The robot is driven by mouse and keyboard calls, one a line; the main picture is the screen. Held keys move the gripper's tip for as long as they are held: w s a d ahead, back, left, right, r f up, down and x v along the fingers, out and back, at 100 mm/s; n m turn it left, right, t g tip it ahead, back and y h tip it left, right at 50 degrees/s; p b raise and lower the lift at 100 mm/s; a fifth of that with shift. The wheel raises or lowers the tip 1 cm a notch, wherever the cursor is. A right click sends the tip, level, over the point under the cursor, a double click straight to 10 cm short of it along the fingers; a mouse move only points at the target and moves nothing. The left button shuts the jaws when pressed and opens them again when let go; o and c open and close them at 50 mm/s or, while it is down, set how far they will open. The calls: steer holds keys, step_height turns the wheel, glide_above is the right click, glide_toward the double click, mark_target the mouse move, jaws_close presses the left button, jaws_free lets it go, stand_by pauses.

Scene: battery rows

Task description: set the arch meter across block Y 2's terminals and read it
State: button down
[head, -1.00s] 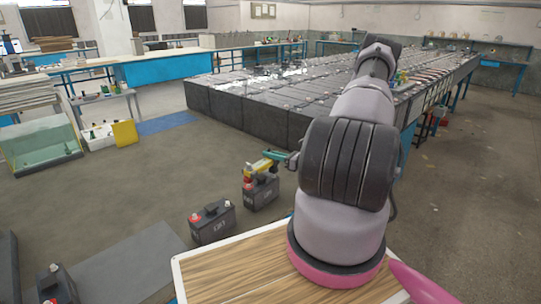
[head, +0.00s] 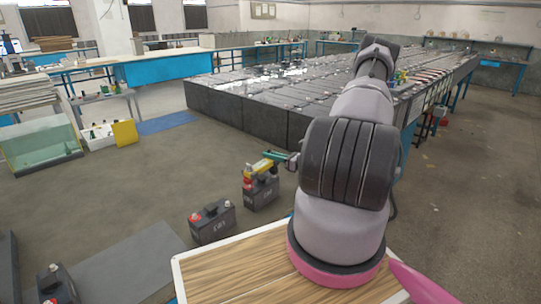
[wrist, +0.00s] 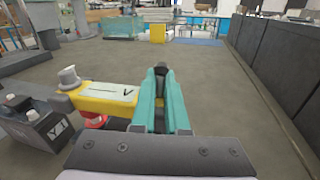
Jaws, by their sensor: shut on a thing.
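My gripper (wrist: 158,100), with teal fingers, is shut on the yellow arch meter (wrist: 105,98). The meter has a pale dial face marked V and a light knob on its left end. In the head view the meter (head: 258,169) is over the farther dark block (head: 261,194). That block's label is too small to read there, and I cannot tell whether the meter's feet touch its terminals. A red part (wrist: 95,122) shows under the meter in the wrist view. A block labelled Y 1 (wrist: 38,128) stands to the left; the nearer block (head: 212,224) in the head view appears to be it.
Another dark block (head: 57,284) stands at the lower left. A long bank of dark batteries (head: 265,122) stands behind, and along the right in the wrist view. A wood-topped surface (head: 225,268) lies in front, below my arm.

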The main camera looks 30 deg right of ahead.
steer(key=shift+f, duration=1)
steer(key=c, duration=0.8)
jaws_free()
steer(key=shift+c, duration=0.2)
steer(key=v, duration=1)
steer(key=shift+s+d, duration=0.2)
steer(key=shift+s, duration=0.15)
